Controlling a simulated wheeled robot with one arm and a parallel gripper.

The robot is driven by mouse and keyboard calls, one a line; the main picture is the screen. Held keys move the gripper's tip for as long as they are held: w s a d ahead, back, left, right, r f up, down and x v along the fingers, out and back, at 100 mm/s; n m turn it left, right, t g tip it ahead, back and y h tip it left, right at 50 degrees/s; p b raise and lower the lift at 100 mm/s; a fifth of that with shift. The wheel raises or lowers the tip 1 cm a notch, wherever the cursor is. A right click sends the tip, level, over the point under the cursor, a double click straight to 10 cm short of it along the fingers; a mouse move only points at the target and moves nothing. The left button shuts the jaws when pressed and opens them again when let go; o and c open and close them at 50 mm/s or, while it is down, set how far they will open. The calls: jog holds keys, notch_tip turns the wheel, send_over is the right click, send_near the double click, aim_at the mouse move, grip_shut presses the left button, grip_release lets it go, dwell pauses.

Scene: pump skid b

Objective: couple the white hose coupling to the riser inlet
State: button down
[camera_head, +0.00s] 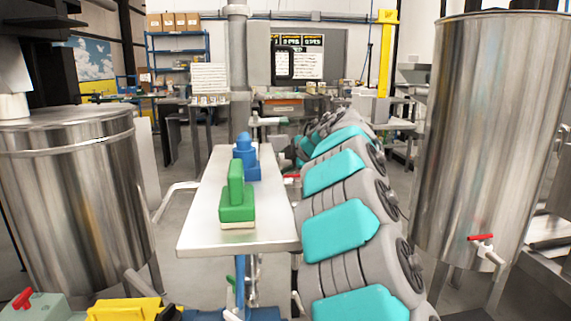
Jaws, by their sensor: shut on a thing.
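I cannot make out my gripper in the head view. A white round part (14,106) shows at the left edge, under a pale grey block (12,68) and above or in front of a steel tank. Both are cut off by the frame, and I cannot tell whether the white part is the hose coupling. I cannot pick out the riser inlet for certain. A green fitting (237,206) with an upright part stands on the pale bench top (212,222). A similar blue fitting (244,158) stands behind it.
A steel tank (75,190) stands at left and a larger one (488,130), with a red-handled valve (481,238), at right. A row of grey and teal pumps (345,228) runs along the bench's right side. A yellow block (124,309) is at the lower left.

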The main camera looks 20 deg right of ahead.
jog(key=shift+w+a, duration=0.1)
jog(key=shift+a, duration=0.3)
jog(key=shift+c, duration=1.1)
grip_release()
jog(key=shift+d, duration=0.15)
